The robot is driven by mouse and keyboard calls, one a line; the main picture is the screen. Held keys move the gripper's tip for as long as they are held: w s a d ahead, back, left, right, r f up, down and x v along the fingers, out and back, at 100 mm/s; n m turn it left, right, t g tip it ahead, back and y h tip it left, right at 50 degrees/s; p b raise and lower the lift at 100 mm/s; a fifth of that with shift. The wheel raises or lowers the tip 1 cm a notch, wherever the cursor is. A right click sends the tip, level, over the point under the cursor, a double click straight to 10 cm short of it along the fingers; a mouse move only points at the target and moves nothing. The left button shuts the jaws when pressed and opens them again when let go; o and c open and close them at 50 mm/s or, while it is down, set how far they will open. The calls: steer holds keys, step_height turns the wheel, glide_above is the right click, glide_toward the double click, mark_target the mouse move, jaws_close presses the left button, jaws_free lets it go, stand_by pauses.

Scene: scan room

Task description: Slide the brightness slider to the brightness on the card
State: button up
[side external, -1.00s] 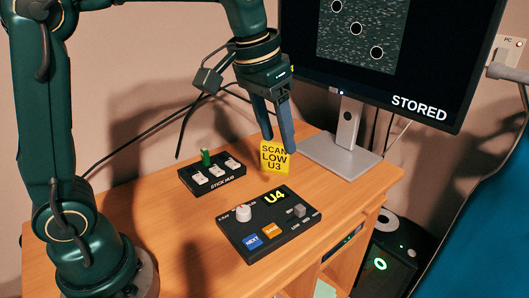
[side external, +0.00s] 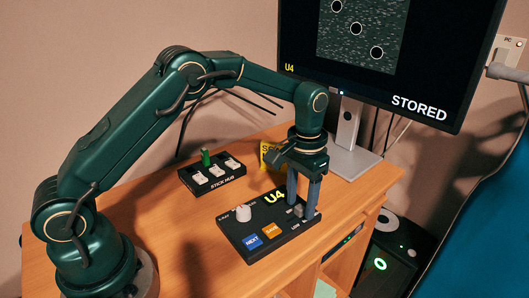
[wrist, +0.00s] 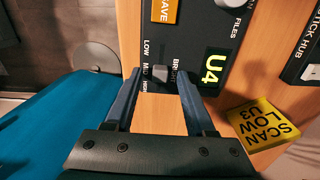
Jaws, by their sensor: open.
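The black control panel (side external: 233,238) lies on the desk. Its brightness slider has a grey knob (wrist: 160,71), which sits beside the MID label between LOW and HIGH. My gripper (side external: 301,211) is open and points down over the slider. In the wrist view its fingertips (wrist: 158,74) stand on either side of the knob with visible gaps. The yellow card (wrist: 262,124) reads SCAN LOW U3. In the side view the card (side external: 264,155) is mostly hidden behind my gripper.
The panel also has a white dial (side external: 243,213), a blue NEXT button (side external: 252,242), an orange SAVE button (side external: 271,231) and a U4 display. A stick hub (side external: 212,178) stands behind it. The monitor (side external: 420,60) shows U4 and STORED.

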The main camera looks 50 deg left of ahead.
steer(key=shift+f, duration=0.4)
jaws_close()
stand_by(1.2)
